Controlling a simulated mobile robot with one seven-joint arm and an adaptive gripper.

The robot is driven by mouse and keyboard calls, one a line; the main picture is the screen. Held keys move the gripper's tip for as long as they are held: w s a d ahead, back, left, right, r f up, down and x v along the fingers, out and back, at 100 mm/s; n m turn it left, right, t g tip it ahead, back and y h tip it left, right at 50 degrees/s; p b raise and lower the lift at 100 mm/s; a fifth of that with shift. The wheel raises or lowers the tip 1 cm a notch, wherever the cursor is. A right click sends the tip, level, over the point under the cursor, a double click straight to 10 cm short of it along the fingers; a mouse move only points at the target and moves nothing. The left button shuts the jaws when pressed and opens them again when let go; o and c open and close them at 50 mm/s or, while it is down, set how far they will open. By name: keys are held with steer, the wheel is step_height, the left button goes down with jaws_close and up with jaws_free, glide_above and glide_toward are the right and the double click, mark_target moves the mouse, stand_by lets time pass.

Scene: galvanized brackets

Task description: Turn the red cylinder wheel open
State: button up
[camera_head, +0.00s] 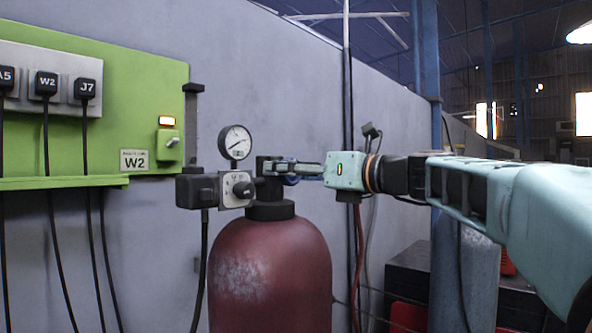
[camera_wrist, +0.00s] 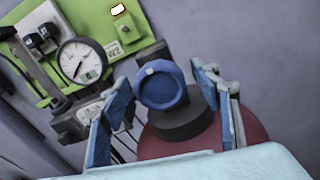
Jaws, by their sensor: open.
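The red cylinder (camera_head: 270,270) stands upright in the lower middle of the head view, with a worn pale patch on its side. Its dark valve sits on top. In the wrist view a round blue wheel with a pale mark on its rim (camera_wrist: 165,85) faces the camera above the cylinder's dark neck (camera_wrist: 180,124) and red shoulder (camera_wrist: 215,138). My gripper (camera_head: 284,169) reaches the valve from the right. In the wrist view its two blue fingers are open, one on each side of the wheel; I cannot tell whether they touch it. In the head view the fingers mostly hide the wheel.
A round gauge (camera_head: 235,142) and a regulator block (camera_head: 238,189) with a hose sit left of the valve, close to my fingers. A green panel (camera_head: 150,90) with black plugs and a lit lamp (camera_head: 166,121) is on the wall. A grey cylinder (camera_head: 463,275) stands at right.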

steer(key=c, duration=1.2)
